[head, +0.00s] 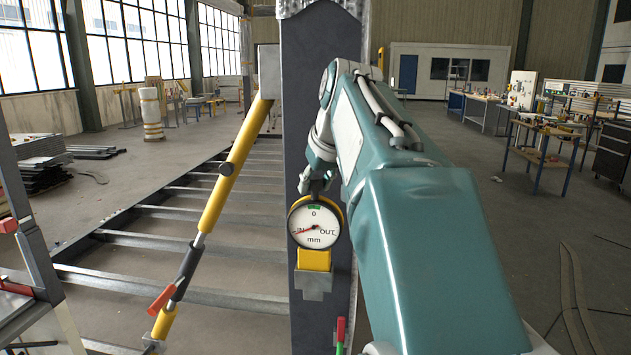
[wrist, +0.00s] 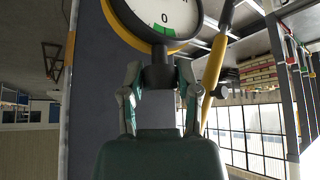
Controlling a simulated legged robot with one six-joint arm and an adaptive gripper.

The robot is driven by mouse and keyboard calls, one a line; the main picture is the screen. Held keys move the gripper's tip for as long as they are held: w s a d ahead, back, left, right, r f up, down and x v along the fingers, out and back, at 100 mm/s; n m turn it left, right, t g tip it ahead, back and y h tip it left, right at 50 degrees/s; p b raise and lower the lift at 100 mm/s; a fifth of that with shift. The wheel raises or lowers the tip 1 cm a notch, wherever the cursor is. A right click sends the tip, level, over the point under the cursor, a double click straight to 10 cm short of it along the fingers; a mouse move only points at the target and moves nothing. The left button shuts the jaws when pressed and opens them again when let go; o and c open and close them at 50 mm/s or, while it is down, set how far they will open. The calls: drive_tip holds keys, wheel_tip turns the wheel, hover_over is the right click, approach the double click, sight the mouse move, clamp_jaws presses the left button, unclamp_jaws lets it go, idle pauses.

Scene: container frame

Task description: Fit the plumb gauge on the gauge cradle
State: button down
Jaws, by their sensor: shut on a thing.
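The plumb gauge (head: 314,222) has a round white dial marked IN, OUT and mm, a yellow rim and a yellow block below. Its red needle points toward the IN side, off the green zero mark. My gripper (head: 318,184) is above the dial, shut on the gauge's dark top stem. In the wrist view my gripper (wrist: 159,80) has a finger on each side of that stem, and the dial (wrist: 165,14) is partly cut off. A grey stepped bracket, which looks like the gauge cradle (head: 313,287), is directly under the yellow block. I cannot tell whether they touch.
A dark upright column (head: 318,120) stands behind the gauge. A yellow diagonal brace (head: 235,165) with a red handle runs down to its left. A red and green handle (head: 340,330) is low by the column. Steel floor frame members (head: 210,240) lie left.

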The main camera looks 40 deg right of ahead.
drive_tip(key=shift+f, duration=0.9)
drive_tip(key=shift+c, duration=1.2)
unclamp_jaws()
drive_tip(key=shift+f, duration=0.1)
drive_tip(key=v, duration=1.2)
drive_tip(key=a+f+n+y, duration=0.1)
drive_tip(key=a+f, duration=1.3)
drive_tip(key=f, duration=0.1)
drive_tip(key=s+a+f+n, duration=0.1)
drive_tip(key=s+a+f, duration=0.2)
drive_tip(key=f, duration=0.5)
drive_tip(key=s+a+f+n, duration=0.1)
drive_tip(key=s+a+f, duration=0.3)
drive_tip(key=f, duration=0.4)
drive_tip(key=shift+s+a+f+g+y, duration=0.25)
drive_tip(key=shift+a+g+y, duration=0.15)
drive_tip(key=shift+a, duration=0.2)
